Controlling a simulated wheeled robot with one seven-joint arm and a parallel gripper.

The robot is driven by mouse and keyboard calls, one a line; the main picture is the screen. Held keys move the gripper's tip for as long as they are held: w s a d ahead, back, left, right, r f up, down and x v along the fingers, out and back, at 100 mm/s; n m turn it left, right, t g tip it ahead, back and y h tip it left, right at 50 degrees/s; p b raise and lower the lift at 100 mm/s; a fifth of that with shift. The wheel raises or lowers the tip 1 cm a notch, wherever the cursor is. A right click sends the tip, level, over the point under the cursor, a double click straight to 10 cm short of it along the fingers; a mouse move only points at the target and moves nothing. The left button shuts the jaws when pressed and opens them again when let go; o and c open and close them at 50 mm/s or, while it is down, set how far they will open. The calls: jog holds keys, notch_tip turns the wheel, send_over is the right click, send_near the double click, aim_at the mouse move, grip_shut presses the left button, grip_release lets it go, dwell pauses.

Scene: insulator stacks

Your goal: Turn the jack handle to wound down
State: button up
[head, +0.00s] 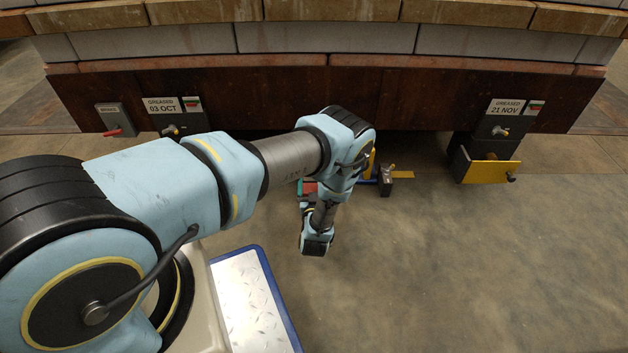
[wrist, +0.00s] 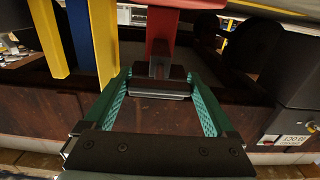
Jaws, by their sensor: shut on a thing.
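In the wrist view my gripper (wrist: 158,76) has its two teal fingers on either side of a dark block-shaped grip (wrist: 160,88) and is shut on it. I take this grip to be the jack handle's. A red bar (wrist: 162,35) with a grey piece below it rises from behind the grip. In the head view my own arm hides most of the jack and the gripper. Bits of red (head: 310,187) and blue show by my wrist, and a dark block (head: 386,181) stands to the right. I cannot tell how far the handle is turned.
Yellow and blue bars (wrist: 80,35) stand close left of the fingers in the wrist view. A rusty brown beam (head: 440,100) under brickwork spans the back, with greasing signs. A yellow plate (head: 486,171) sits at right. The floor in front is clear.

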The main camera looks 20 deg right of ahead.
dwell(0.3)
jog(key=o, duration=1.1)
jog(key=shift+c, duration=0.2)
jog(key=p+v, duration=0.3)
jog(key=v, duration=0.8)
jog(key=shift+w, duration=0.1)
